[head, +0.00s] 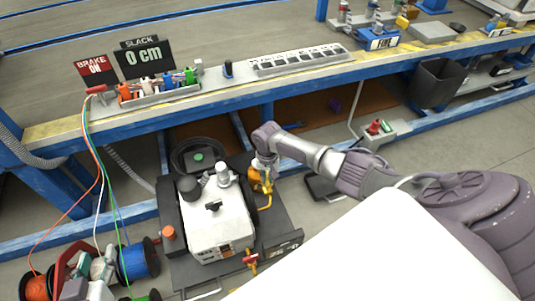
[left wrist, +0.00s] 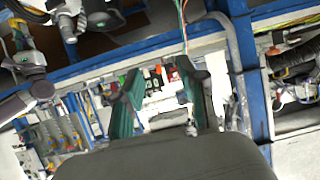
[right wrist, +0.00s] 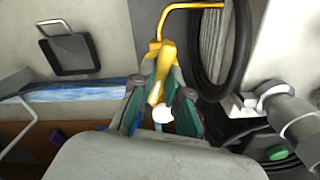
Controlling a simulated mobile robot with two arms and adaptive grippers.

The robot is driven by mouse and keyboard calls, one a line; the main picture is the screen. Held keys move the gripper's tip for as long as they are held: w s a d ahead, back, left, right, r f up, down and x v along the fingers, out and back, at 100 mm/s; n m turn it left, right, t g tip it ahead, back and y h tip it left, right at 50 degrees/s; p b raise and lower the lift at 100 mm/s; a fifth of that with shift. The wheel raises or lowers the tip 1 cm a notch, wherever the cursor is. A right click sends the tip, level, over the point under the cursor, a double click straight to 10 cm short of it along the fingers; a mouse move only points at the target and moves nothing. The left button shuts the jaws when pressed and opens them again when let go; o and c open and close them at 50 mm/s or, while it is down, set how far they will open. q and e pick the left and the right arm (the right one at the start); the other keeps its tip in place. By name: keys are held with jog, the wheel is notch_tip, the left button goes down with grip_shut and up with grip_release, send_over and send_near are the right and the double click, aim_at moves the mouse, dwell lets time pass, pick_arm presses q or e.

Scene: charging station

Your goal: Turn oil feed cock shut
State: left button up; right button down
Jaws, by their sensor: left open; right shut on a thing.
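The oil feed cock, a yellow valve with a lever and a bent yellow pipe (head: 266,201), sits at the right side of the white-topped machine (head: 220,222). In the right wrist view the yellow lever (right wrist: 165,62) stands between the fingertips. My right gripper (right wrist: 160,98) is shut on this lever; in the head view the arm reaches it from the right and partly hides it. My left gripper (left wrist: 158,92) is open and empty, its green-padded fingers apart, away from the cock. In the head view its part at the lower left is hard to make out.
A workbench (head: 300,80) with blue beams runs behind the machine. Cable reels (head: 138,260) with orange, white, green and blue lines stand at the lower left. A second valve with red and yellow parts (head: 250,259) is at the machine's front.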

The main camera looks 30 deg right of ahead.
jog(key=shift+r+m+p, duration=0.1)
jog(key=shift+m+p, duration=0.5)
jog(key=shift+p, duration=0.3)
jog(key=shift+m+p, duration=0.8)
pick_arm(q)
jog(key=s+a+f+g+y+p, duration=0.1)
jog(key=s+a+f+g, duration=0.15)
jog(key=s+g, duration=0.35)
jog(key=s+a+f+g+y+p, duration=0.1)
jog(key=s+a+f+g, duration=0.15)
jog(key=s, duration=0.45)
pick_arm(e)
jog(key=m, duration=0.3)
jog(key=m+p, duration=0.1)
jog(key=m, duration=0.2)
jog(key=shift+m, duration=1.2)
pick_arm(q)
jog(key=s+x, duration=0.1)
jog(key=x, duration=0.6)
jog(key=shift+f+g+p, duration=0.4)
jog(key=shift+f+g, duration=0.05)
jog(key=shift+f, duration=0.2)
pick_arm(e)
jog(key=shift+m, duration=1.2)
pick_arm(q)
jog(key=shift+s+d+f, duration=0.1)
jog(key=shift+f, duration=0.1)
pick_arm(e)
jog(key=shift+d, duration=0.1)
